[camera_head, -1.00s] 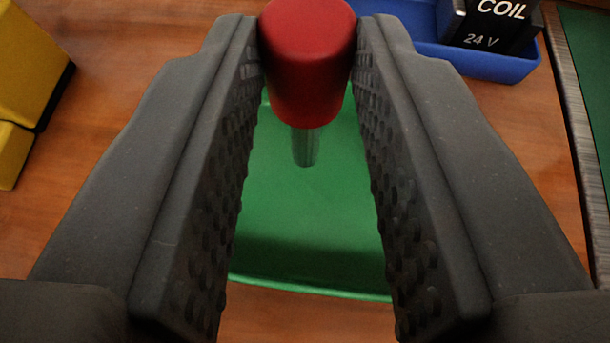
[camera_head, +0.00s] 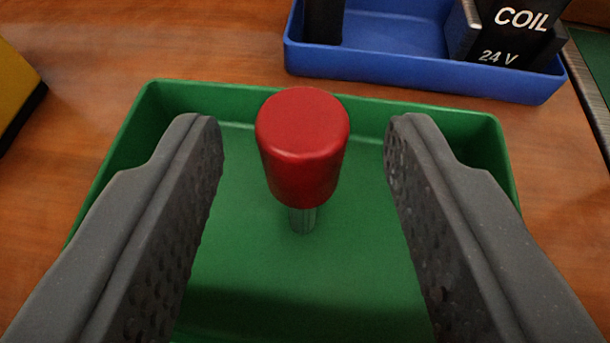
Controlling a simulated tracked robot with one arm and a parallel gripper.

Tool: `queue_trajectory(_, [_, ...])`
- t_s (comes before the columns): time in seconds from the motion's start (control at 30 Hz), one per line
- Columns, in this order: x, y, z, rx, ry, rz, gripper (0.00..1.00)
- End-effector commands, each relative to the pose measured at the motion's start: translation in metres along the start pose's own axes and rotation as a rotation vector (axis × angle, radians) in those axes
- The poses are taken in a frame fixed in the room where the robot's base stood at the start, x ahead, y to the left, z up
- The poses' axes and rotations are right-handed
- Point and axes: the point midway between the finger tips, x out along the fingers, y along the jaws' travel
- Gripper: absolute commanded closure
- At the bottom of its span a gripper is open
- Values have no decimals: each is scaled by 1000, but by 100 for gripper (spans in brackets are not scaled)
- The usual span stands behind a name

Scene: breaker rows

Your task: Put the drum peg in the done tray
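The drum peg (camera_head: 302,150) has a red drum-shaped head on a thin metal pin. It is upright inside the green tray (camera_head: 470,122), which I take to be the done tray; no label shows. The pin's lower end is over the tray floor, and I cannot tell whether it touches. My gripper (camera_head: 305,145) is open around the peg, with a clear gap between each finger and the red head. The tray's near edge is out of view and its sides are partly hidden by the fingers.
A blue tray (camera_head: 420,70) stands just behind the green tray at the upper right. It holds a black block marked COIL 24 V (camera_head: 510,35) and another black part (camera_head: 323,22). A yellow object (camera_head: 15,85) is at the left edge. Bare wooden table (camera_head: 170,45) lies between.

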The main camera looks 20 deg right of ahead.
Motion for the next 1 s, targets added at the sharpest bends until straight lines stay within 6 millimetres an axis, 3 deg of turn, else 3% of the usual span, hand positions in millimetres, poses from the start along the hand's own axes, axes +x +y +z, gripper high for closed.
queue_trajectory(0.27, [-11,1,-2,1,0,2,56])
queue_trajectory(1.0, [-109,2,-2,2,2,3,56])
